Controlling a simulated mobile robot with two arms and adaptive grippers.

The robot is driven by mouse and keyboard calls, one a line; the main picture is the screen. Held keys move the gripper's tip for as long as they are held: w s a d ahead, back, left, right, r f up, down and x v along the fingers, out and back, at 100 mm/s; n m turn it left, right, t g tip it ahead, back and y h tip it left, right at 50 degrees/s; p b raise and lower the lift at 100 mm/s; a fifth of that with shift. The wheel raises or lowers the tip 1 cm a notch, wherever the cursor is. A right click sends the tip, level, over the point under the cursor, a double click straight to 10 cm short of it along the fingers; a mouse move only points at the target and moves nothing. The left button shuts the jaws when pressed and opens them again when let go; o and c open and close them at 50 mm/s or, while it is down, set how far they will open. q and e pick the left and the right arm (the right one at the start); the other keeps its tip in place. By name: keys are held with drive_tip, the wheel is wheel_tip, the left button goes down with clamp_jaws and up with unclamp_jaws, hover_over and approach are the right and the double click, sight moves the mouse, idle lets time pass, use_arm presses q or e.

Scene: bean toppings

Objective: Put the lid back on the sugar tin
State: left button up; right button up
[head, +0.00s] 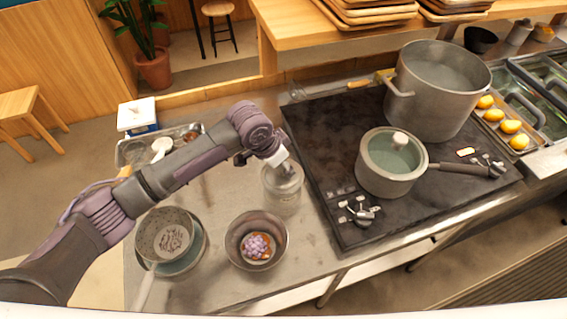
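My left gripper (278,160) is right above a grey metal tin (283,193) on the steel counter, just left of the stove. The gripper covers much of the tin's top. I cannot tell whether its fingers are shut on the lid, or whether the lid sits on the tin or just above it. My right gripper is not in view.
A bowl with purple beans (261,268) stands in front of the tin, and a strainer (165,236) lies over a bowl further left. A tray (128,154) and a white-and-blue box (137,115) are behind. A lidded pot (378,178) and a large pot (433,115) stand on the stove.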

use_arm(q)
drive_tip(key=shift+p, duration=0.7)
idle(0.7)
drive_tip(key=shift+f+p, duration=0.4)
drive_tip(key=shift+p, duration=0.25)
idle(1.2)
drive_tip(key=o, duration=1.9)
drive_tip(key=shift+r+p, duration=3.5)
drive_tip(key=shift+p, duration=0.25)
